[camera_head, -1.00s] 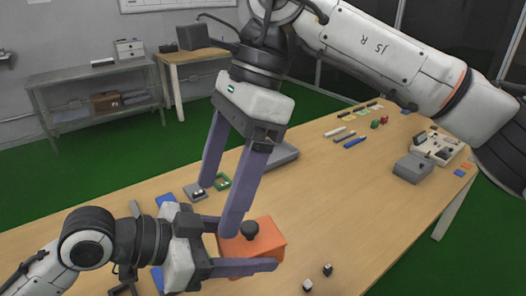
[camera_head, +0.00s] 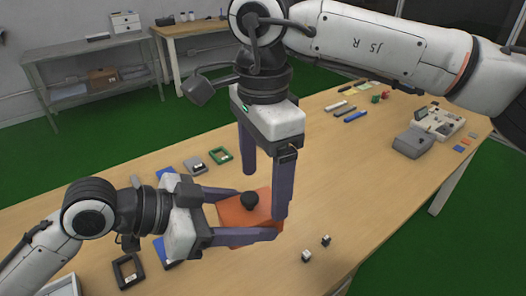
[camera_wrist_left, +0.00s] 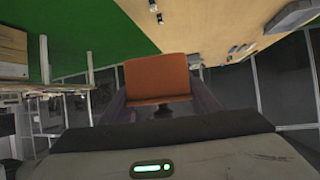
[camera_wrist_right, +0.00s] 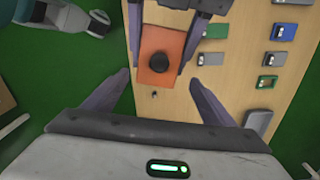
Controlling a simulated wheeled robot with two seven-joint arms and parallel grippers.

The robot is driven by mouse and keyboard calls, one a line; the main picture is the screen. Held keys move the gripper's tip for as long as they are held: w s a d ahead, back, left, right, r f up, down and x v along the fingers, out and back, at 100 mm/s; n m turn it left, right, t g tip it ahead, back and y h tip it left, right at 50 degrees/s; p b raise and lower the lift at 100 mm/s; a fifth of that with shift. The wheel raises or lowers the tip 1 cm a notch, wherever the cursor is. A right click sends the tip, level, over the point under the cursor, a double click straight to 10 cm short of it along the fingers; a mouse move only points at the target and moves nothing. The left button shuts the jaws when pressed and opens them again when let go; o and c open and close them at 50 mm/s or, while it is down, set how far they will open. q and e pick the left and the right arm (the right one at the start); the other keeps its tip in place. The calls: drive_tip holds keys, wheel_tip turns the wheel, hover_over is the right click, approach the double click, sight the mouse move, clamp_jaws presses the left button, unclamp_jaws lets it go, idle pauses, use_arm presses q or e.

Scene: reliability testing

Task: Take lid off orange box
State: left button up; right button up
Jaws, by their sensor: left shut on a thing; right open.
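The orange box (camera_head: 236,214) stands on the wooden table with a dark round knob (camera_head: 249,201) on its top. The seam between lid and box is not clear in the head view. My left gripper (camera_head: 264,212) is shut on the orange box, one finger along each side; the box also shows between its fingers in the left wrist view (camera_wrist_left: 157,78). My right gripper (camera_head: 265,196) is open and empty, pointing down above the box. In the right wrist view the knob (camera_wrist_right: 160,64) lies between and beyond its spread fingertips (camera_wrist_right: 160,80), apart from them.
Two small cubes (camera_head: 307,256) lie right of the box. A green frame (camera_head: 220,155) and blue and grey trays lie behind and left of it. A grey device (camera_head: 413,143) stands at the far right. The table's middle right is clear.

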drive_tip(key=shift+f, duration=1)
drive_tip(key=c, duration=1.3)
drive_tip(key=shift+o, duration=0.2)
drive_tip(key=shift+w+a+r, duration=0.15)
drive_tip(key=shift+r, duration=1.1)
drive_tip(key=shift+f, duration=0.1)
clamp_jaws()
drive_tip(key=shift+f, duration=0.1)
